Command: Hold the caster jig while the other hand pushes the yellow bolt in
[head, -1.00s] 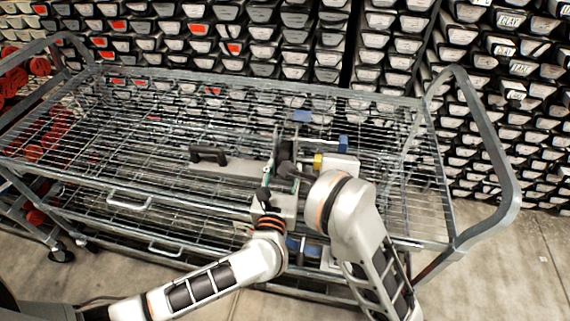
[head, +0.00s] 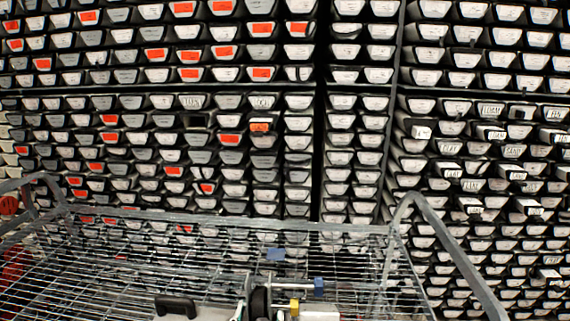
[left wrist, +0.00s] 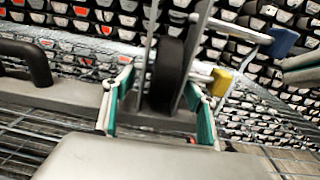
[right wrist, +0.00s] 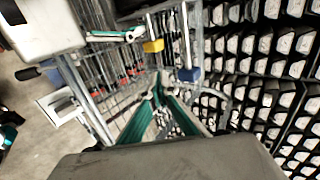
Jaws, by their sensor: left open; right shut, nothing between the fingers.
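The caster jig's black wheel (head: 260,303) stands between upright grey plates (left wrist: 196,48) on the wire cart, at the bottom of the head view. The yellow bolt (head: 294,307) sticks out to the right of the wheel on a pale shank; its yellow head (left wrist: 221,82) also shows in the left wrist view. My left gripper (left wrist: 158,100) is open, with its teal fingers on either side of the wheel and plates. Whether they touch is unclear. My right gripper (right wrist: 158,88) is shut and empty, its fingertips apart from the yellow bolt (right wrist: 153,46).
The cart's raised end rail (head: 440,240) is at the right. Racks of labelled core trays (head: 260,130) fill the background.

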